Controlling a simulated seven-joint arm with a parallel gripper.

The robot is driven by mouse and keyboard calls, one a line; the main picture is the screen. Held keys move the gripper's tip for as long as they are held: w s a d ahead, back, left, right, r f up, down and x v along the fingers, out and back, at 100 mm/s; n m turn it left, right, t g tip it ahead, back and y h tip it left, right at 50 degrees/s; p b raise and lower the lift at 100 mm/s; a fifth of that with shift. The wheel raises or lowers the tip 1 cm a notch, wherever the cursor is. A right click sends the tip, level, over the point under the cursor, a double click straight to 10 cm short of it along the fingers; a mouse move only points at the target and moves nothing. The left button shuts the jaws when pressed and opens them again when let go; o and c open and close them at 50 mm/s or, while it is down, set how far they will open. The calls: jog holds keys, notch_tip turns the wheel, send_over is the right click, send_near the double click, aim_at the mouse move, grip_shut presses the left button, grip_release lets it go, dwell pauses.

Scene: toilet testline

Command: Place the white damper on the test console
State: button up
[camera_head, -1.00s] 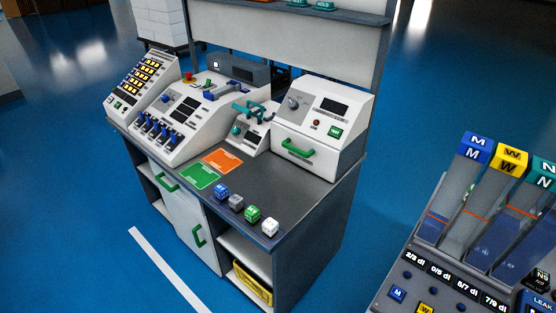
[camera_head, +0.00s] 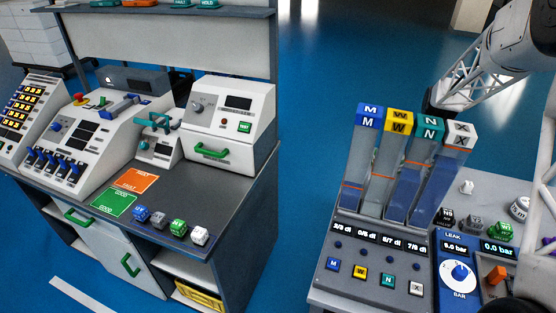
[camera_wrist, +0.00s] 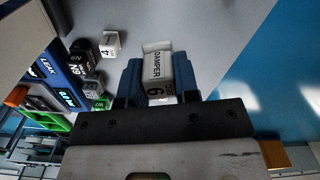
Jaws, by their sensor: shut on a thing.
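My gripper (camera_wrist: 160,85) is shut on a white block (camera_wrist: 157,70) marked "DAMPER" and "6", which sits between its blue fingers in the wrist view. A grey surface lies beyond the block; I cannot tell whether they touch. In the head view my arm comes in from the right, and I cannot make out the gripper's fingers there. A grey console (camera_head: 345,255) stands at the right with a row of tall columns labelled M, W, N and X. Its blue leak panel (camera_head: 462,275) also shows at the left of the wrist view (camera_wrist: 58,85).
Small black (camera_head: 446,217), grey (camera_head: 472,222) and green (camera_head: 500,230) pieces stand behind the leak panel, with a small white piece (camera_head: 467,187) farther back. A dark workbench (camera_head: 185,200) with white instruments stands at the left. Blue floor separates the two stations.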

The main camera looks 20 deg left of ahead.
jog(key=s+a+r+n, duration=0.2)
jog(key=a+r+n, duration=0.1)
jog(key=a, duration=1.1)
jog(key=s+a+r+n, duration=0.2)
jog(key=a+r+n, duration=0.1)
jog(key=a, duration=1.1)
jog(key=s+a+r+n, duration=0.2)
jog(key=a+r+n, duration=0.1)
jog(key=a, duration=1.1)
jog(key=s+a+r+n, duration=0.15)
jog(key=s+a, duration=0.25)
jog(key=a, duration=0.4)
jog(key=s+a+r+n, duration=0.1)
jog(key=s+a+n, duration=0.1)
jog(key=s+a, duration=0.45)
jog(key=s+a+f, duration=0.4)
jog(key=s+a, duration=0.6)
jog(key=a, duration=0.3)
jog(key=s+a+f+n, duration=0.1)
jog(key=s+a+f, duration=0.4)
jog(key=s+a, duration=0.5)
jog(key=s+a+f+n, duration=0.1)
jog(key=s+a+f, duration=0.3)
jog(key=s+a, duration=0.5)
jog(key=a, duration=0.8)
jog(key=shift+s+a+f, duration=0.15)
jog(key=shift+s+f, duration=0.2)
jog(key=shift+s, duration=0.05)
jog(key=shift+f, duration=3.15)
jog(key=shift+f, duration=0.1)
